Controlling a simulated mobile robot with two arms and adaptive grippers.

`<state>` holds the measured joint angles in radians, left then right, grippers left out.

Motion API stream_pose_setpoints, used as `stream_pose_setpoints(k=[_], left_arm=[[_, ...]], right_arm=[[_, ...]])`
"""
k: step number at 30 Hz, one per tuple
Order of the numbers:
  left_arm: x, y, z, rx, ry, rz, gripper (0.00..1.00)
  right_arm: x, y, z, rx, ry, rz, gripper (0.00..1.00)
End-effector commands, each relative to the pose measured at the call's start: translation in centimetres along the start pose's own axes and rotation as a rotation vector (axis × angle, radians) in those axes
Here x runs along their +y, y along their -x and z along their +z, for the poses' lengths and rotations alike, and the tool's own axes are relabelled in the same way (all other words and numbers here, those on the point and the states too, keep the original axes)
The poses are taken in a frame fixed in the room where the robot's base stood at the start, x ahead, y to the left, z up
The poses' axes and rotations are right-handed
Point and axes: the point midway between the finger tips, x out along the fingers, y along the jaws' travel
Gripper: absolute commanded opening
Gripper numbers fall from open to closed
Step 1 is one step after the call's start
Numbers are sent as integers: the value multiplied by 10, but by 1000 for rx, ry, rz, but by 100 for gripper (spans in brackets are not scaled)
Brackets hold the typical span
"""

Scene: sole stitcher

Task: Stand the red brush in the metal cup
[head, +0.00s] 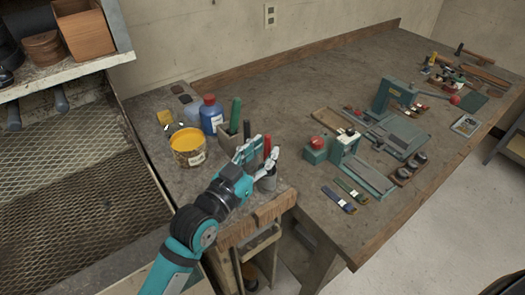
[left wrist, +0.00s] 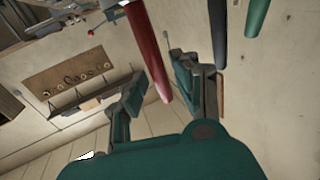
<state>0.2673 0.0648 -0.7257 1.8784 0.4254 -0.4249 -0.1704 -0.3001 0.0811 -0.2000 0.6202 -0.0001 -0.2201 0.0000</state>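The red brush (head: 267,146) stands about upright, its handle end up, above the metal cup (head: 268,182) near the bench's front left corner. Its lower part is hidden by my gripper in the head view, so I cannot tell how deep it sits in the cup. The red handle (left wrist: 150,55) also shows in the left wrist view, running between the two fingers. My left gripper (head: 267,147) is around the handle with a finger on each side. The fingers look apart, with small gaps beside the handle. My right gripper is not in view.
A holder (head: 229,135) with green and black handles stands just behind left. A yellow paint tin (head: 188,147) and a blue bottle (head: 211,116) are further left. Green machines (head: 345,150) and two flat brushes (head: 338,199) lie right. The bench between is partly clear.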

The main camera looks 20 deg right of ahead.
Motion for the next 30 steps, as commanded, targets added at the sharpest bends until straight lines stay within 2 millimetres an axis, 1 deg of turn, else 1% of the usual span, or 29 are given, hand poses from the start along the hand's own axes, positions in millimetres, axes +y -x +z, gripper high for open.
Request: stream_pose_setpoints(k=[1,2,3,10,14,17,24,27,30], left_arm=[[0,0,0,0,0,0,38],[0,0,0,0,0,0,42],[0,0,0,0,0,0,43],[0,0,0,-1,0,0,43],[0,9,1,-2,0,-1,43],[0,26,1,-2,-1,-1,43],[0,78,2,-3,-1,-1,43],[0,96,1,-4,-1,0,43],[0,109,1,-2,-1,-1,43]], right_arm=[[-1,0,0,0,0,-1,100],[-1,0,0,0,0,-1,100],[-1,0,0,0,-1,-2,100],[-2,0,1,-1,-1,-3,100],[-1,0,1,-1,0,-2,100],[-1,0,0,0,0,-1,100],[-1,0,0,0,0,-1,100],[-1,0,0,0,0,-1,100],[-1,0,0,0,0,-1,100]])
